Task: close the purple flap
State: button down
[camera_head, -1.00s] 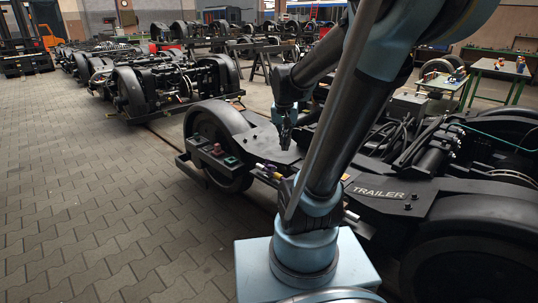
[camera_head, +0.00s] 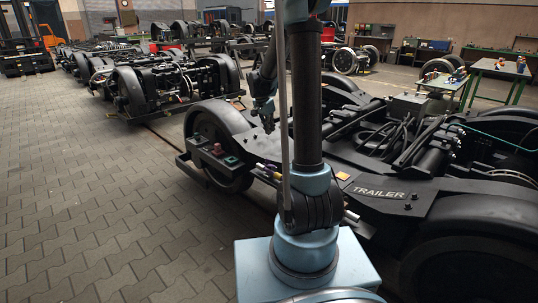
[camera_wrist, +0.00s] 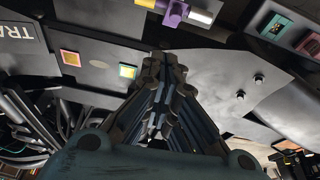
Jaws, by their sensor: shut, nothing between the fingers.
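A small purple piece (camera_wrist: 176,13) shows at the top edge of the wrist view, between a white part and a yellow part on a short bar. In the head view the purple piece (camera_head: 271,168) is tiny, at the near side of the bogie frame, partly behind my arm. I cannot tell how far a flap there is open. My gripper (camera_wrist: 164,62) is shut and empty above the grey frame plate, apart from the purple piece. In the head view my gripper (camera_head: 267,128) hangs over the bogie's left end, left of my upright arm link.
The bogie (camera_head: 380,190) marked TRAILER fills the right. Paved floor (camera_head: 90,200) lies free at the left.

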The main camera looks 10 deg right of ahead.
jog(key=shift+m, duration=0.3)
jog(key=x, duration=0.4)
jog(key=a+x, duration=0.1)
jog(key=x, duration=0.4)
jog(key=a+x, duration=0.1)
jog(key=x, duration=0.3)
jog(key=shift+w+d+f, duration=0.1)
jog(key=shift+w+f, duration=0.25)
jog(key=shift+w, duration=0.1)
jog(key=shift+s+a+f, duration=0.2)
jog(key=shift+a+f, duration=0.05)
jog(key=shift+f, duration=0.4)
